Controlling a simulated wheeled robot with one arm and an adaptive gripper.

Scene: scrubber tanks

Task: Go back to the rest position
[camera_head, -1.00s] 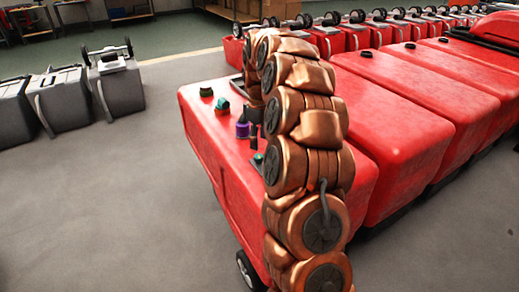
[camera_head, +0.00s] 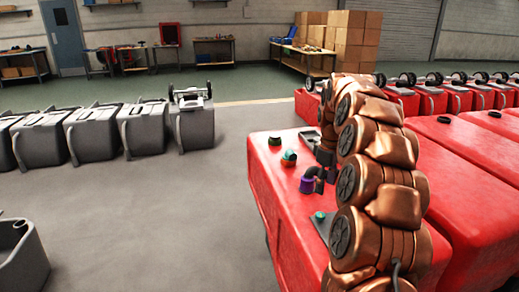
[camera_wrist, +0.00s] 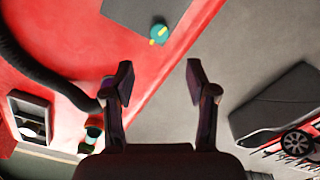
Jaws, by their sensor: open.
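My gripper (camera_wrist: 160,82) is open in the wrist view, with its two dark fingers apart and nothing between them. Below it lie the red tank's top (camera_wrist: 75,45) and, past the tank's edge, the grey floor (camera_wrist: 190,100). In the head view my copper-coloured arm rises in front of the red tank (camera_head: 270,210). My gripper cannot be made out clearly there, as the arm hides much of that area.
The tank top bears a green cap (camera_head: 275,141), a teal-and-orange cap (camera_head: 289,157), a purple-ended black elbow (camera_head: 308,182) and a dark plate (camera_head: 318,226). Grey tanks (camera_head: 95,133) stand left. More red tanks (camera_head: 460,150) stand right. Grey floor lies clear between.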

